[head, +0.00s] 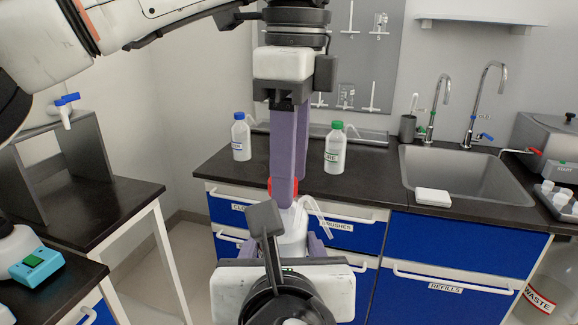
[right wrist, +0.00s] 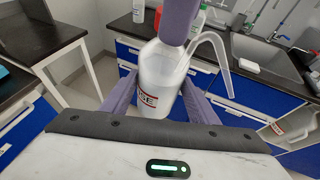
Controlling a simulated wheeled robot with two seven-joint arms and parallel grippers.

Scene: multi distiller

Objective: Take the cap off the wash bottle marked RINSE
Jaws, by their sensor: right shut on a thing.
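The wash bottle (head: 294,240) is white and upright, with a bent spout tube to its right. In the right wrist view the bottle (right wrist: 165,75) shows a label ending in "SE". My right gripper (right wrist: 160,95) is shut on its body, one finger on each side, and holds it in front of the counter. The bottle's red cap (head: 270,184) shows only at its edges, behind a purple finger. My left gripper (head: 285,195) points straight down from above with its fingertips at the cap. Its near finger hides most of the cap, so I cannot see whether it grips.
A blue-capped bottle (head: 240,142) and a green-capped bottle (head: 334,152) stand on the dark counter behind. A sink (head: 455,170) with taps and a white block (head: 433,197) are at the right. A side table (head: 120,195) with a grey stand is at the left.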

